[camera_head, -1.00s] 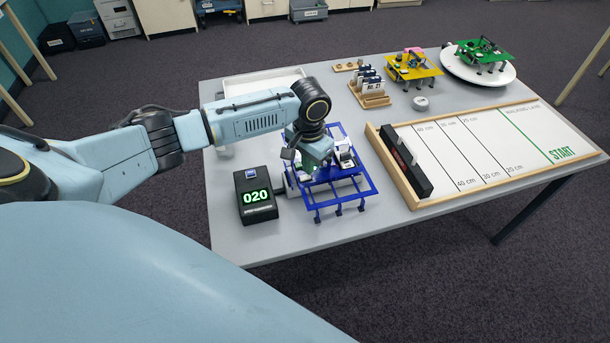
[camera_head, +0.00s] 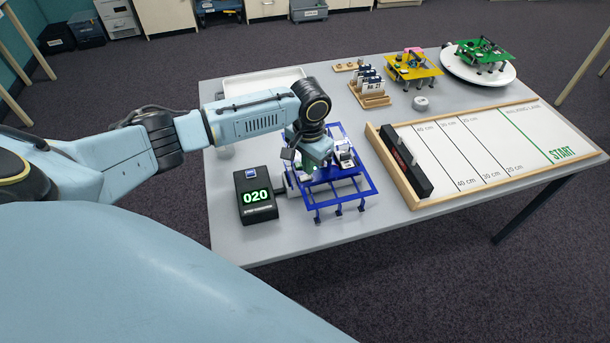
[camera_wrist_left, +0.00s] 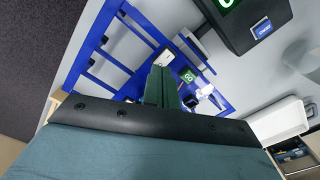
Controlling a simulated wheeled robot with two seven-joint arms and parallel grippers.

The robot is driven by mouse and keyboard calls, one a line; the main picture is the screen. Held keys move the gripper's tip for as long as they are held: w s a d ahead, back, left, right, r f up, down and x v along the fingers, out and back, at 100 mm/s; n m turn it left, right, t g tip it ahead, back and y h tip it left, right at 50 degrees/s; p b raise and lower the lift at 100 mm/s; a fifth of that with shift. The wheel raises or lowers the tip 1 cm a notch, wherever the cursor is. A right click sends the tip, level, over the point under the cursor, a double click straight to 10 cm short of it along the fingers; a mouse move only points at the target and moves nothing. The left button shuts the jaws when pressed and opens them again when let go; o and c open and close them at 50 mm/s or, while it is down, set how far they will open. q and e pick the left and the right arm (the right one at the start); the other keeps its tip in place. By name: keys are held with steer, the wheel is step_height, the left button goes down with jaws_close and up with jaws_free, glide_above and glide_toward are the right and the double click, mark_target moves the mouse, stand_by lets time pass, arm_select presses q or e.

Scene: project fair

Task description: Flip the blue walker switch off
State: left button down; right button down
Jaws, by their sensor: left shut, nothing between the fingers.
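The blue walker (camera_head: 340,190) stands on the grey table, an open blue frame on several legs with white parts on top. My left arm comes in from the left, and its gripper (camera_head: 312,172) is over the walker's near-left part, hiding some of it. In the left wrist view the shut fingers (camera_wrist_left: 161,88) point at the blue frame (camera_wrist_left: 120,65), close to a small white part and a small green-marked part (camera_wrist_left: 187,75). I cannot make out the switch itself or whether the fingers touch it. My right gripper is not in view.
A framed lane board (camera_head: 440,175) lies to the right. A yellow walker (camera_head: 413,67), a green walker (camera_head: 484,52) and a wooden card rack (camera_head: 372,98) stand farther back. A white tray (camera_head: 240,84) lies behind my arm.

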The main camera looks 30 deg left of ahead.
arm_select(q)
steer(key=shift+f+b, duration=0.3)
steer(key=shift+f, duration=0.65)
stand_by(0.3)
step_height(320, 180, up, 7)
steer(key=p, duration=0.9)
steer(key=shift+r, duration=0.1)
stand_by(0.4)
